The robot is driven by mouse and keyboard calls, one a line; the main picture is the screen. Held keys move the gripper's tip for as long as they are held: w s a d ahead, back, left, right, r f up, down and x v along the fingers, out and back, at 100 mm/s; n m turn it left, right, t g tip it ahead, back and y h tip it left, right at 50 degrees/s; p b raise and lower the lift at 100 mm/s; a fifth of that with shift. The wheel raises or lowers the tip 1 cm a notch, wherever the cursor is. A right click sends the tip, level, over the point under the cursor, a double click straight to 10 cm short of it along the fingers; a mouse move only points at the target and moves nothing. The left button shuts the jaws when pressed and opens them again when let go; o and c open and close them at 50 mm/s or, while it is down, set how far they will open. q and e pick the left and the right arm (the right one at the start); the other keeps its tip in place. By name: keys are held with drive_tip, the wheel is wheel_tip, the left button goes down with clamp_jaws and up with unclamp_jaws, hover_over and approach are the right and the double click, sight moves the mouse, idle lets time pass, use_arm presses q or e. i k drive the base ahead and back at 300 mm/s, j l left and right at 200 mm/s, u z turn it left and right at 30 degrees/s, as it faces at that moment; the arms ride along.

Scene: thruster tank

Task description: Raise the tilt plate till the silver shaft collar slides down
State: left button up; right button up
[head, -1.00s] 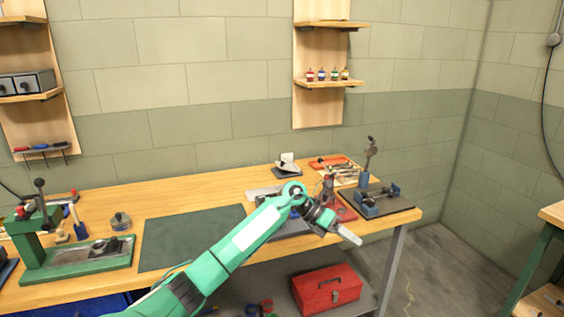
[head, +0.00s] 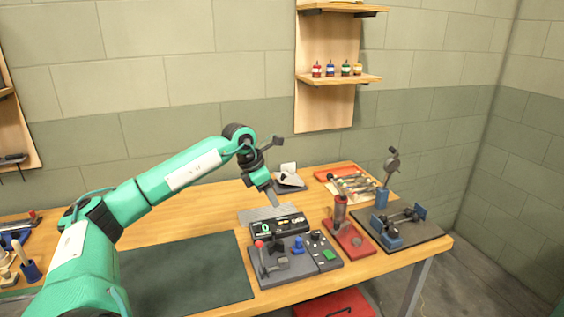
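My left gripper (head: 273,197) points down over the back of the workbench. Its fingers look like one narrow grey piece from here, so I cannot tell if they are apart. A flat light-grey plate (head: 254,215) lies on the bench just below the fingertips; I cannot tell if they touch. A dark stand with a pale upright piece (head: 288,170) is just right of and behind the gripper. I cannot tell which of these is the tilt plate. I cannot make out a silver shaft collar. My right gripper is out of view.
A control box with a lit display (head: 277,226), a red-knobbed lever and buttons stands in front. To the right are a red-based press (head: 348,238), a dark board with a blue vise (head: 408,235) and an orange tool tray (head: 335,174). The dark green mat (head: 185,275) is clear.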

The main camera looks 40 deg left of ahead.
sight(294, 180)
drive_tip(key=i+j, duration=0.25)
drive_tip(key=j, duration=0.15)
drive_tip(key=i+j, duration=0.55)
drive_tip(key=j, duration=0.25)
